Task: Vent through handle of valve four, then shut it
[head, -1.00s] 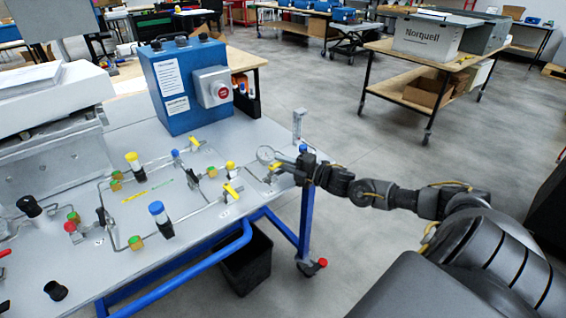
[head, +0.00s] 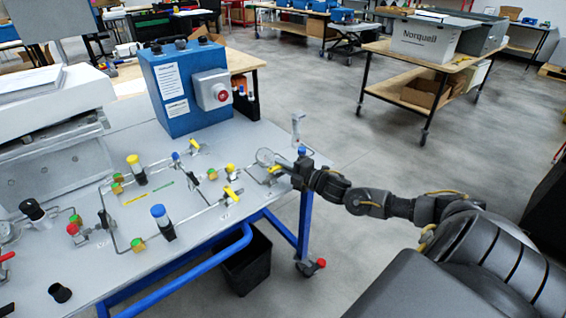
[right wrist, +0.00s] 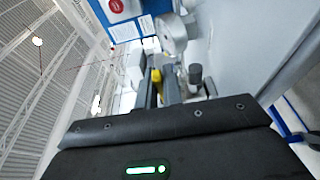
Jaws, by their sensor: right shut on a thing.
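My right gripper (head: 281,172) is at the right end of the bench panel, beside a round gauge (head: 265,156). It is shut on a small yellow valve handle (head: 274,169). In the right wrist view the yellow handle (right wrist: 156,75) shows by the fingers, with the gauge (right wrist: 172,35) beyond. The fingers partly hide the valve body. The panel's number labels are too small to read, so I cannot confirm which valve is four. Another yellow handle (head: 232,193) stands apart to the left. My left gripper is not in view.
A blue box (head: 180,95) with a red button (head: 222,95) stands at the back of the bench. Tubing and several coloured valves lie left of my gripper. A thin upright metal piece (head: 297,128) stands just behind it.

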